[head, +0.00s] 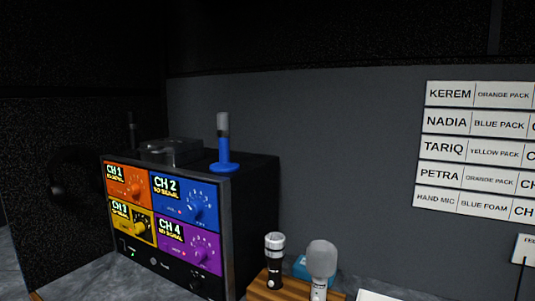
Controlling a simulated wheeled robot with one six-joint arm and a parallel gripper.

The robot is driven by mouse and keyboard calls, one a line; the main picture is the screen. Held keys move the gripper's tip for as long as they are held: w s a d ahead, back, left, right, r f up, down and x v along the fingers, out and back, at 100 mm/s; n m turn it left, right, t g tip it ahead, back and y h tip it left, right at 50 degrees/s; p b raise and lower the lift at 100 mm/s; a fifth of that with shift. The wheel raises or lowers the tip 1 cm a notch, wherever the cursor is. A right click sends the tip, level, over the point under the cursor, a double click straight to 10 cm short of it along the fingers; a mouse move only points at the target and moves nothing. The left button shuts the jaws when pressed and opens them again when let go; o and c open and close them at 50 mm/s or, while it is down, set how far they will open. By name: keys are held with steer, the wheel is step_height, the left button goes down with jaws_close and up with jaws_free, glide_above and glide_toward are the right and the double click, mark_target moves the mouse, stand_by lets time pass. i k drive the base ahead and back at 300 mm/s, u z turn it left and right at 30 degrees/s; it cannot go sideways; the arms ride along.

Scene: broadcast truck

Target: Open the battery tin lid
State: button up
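My gripper is not in view. No thing here is clearly marked as the battery tin. A low, dark grey box (171,152) sits on top of the black four-channel unit (258,215); it looks closed, but I cannot tell whether it is the tin. A small blue item (301,267) shows between two microphones at the bottom, mostly hidden, and I cannot tell what it is.
A blue-based upright antenna (223,145) stands beside the dark box on the unit's top. A black microphone (274,260) and a grey-headed one (320,265) stand on a wooden block (263,291). Name labels (473,123) hang on the wall.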

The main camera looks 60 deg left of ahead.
mark_target(154, 146)
steer(key=u, duration=2.7)
steer(key=k, duration=1.25)
steer(key=u, duration=0.75)
steer(key=i, duration=1.3)
steer(key=z, duration=0.55)
steer(key=i, duration=0.55)
steer(key=z, duration=0.5)
